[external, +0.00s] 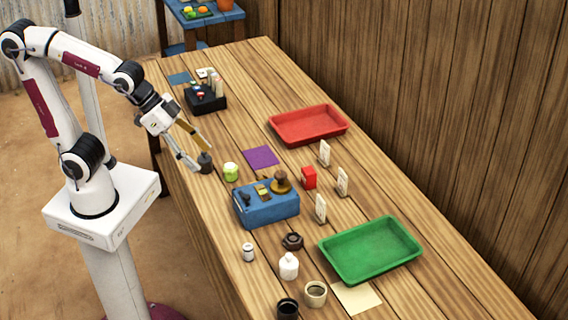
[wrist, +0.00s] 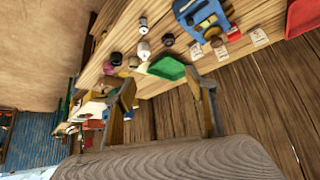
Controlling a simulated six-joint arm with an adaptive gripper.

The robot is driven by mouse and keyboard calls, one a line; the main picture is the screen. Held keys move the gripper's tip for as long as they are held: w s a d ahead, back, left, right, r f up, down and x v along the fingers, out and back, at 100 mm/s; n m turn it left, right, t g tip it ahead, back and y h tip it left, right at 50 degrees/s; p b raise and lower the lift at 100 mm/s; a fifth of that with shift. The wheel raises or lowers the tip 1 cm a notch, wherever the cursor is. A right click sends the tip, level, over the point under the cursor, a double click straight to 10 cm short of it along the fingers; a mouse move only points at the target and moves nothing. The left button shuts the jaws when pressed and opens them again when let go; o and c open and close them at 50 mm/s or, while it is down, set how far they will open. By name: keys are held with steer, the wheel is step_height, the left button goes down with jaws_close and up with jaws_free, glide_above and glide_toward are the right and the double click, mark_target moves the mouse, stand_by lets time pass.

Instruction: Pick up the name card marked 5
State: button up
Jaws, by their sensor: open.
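Three white name cards stand upright on the wooden table: one near the red tray (external: 324,153), one right of the red box (external: 342,181), and one nearer the green tray (external: 321,208). Their marks are too small to read, so I cannot tell which is the 5. Pale cards also show in the wrist view, one at the upper right (wrist: 260,37). My gripper (external: 202,158) is open and empty at the table's left edge, well left of the cards. Its two fingers are spread apart in the wrist view (wrist: 166,98).
A blue box with a scale (external: 268,210) and a red box (external: 309,177) stand left of the cards. A red tray (external: 308,125) lies behind and a green tray (external: 370,250) in front.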

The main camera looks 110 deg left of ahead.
steer(key=w+a+f+n+t+y, duration=0.1)
steer(key=w+a+f+n+y, duration=0.1)
steer(key=w+a, duration=0.65)
steer(key=w+a+f+n+t+y, duration=0.1)
steer(key=w+a+f+y, duration=0.15)
steer(key=w+a, duration=0.65)
steer(key=a+f+n+y, duration=0.1)
steer(key=a+f, duration=0.3)
steer(key=a, duration=0.4)
steer(key=a+f+n+y, duration=0.1)
steer(key=a+f, duration=0.3)
steer(key=a, duration=0.4)
steer(key=s+a+f+n+y, duration=0.1)
steer(key=a+f, duration=0.3)
steer(key=a, duration=0.4)
steer(key=shift+a+f+n+t+y, duration=0.35)
steer(key=shift+n+y, duration=0.15)
steer(key=shift+y, duration=0.35)
steer(key=shift+s, duration=0.1)
glide_toward(324, 151)
steer(key=shift+x, duration=1.5)
steer(key=shift+w+a+f, duration=0.2)
steer(key=shift+w+a, duration=0.2)
steer(key=shift+w+a+f, duration=0.1)
steer(key=shift+w+a, duration=0.05)
